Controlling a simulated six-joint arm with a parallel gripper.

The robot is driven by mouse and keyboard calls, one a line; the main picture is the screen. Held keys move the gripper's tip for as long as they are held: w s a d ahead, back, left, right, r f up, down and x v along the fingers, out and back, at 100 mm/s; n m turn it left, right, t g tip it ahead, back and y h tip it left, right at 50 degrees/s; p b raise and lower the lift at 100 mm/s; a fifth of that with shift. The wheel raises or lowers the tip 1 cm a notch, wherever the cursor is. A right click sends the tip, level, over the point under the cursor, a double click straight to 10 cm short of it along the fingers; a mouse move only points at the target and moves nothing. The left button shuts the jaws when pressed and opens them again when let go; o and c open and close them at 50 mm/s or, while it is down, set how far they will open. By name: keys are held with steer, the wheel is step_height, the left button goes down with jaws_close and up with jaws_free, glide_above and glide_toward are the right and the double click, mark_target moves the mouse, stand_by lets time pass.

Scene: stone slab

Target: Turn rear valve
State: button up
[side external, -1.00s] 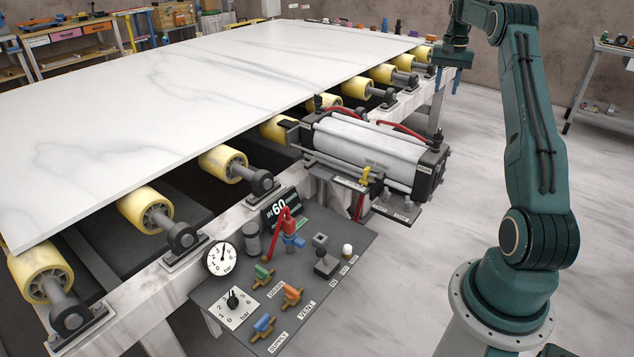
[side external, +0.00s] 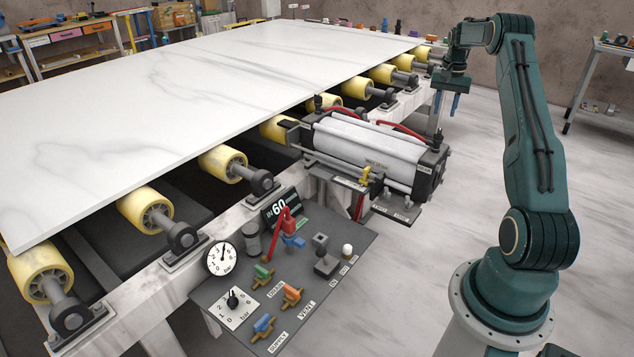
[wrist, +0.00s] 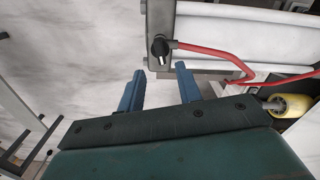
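The pneumatic cylinder (side external: 365,150) lies beside the slab table with a dark end block at its right end. A black knob-like fitting (side external: 438,136) sits on top of that end block, where a red hose joins; I take it for the rear valve. In the wrist view the same fitting (wrist: 160,47) shows ahead of the fingers, with a pale mark on its front. My gripper (side external: 448,104) hangs above and beyond it, fingers pointing down. In the wrist view my gripper (wrist: 160,86) is open and empty, its two blue fingers apart and clear of the fitting.
The red hose (wrist: 225,62) runs right from the fitting. A second black fitting (side external: 318,102) is at the cylinder's other end. The marble slab (side external: 200,90) rests on yellow rollers. A control panel (side external: 345,285) with several coloured valves stands in front.

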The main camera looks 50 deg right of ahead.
mark_target(440, 130)
step_height(440, 130, down, 8)
steer(key=shift+r, duration=0.25)
jaws_close()
stand_by(0.3)
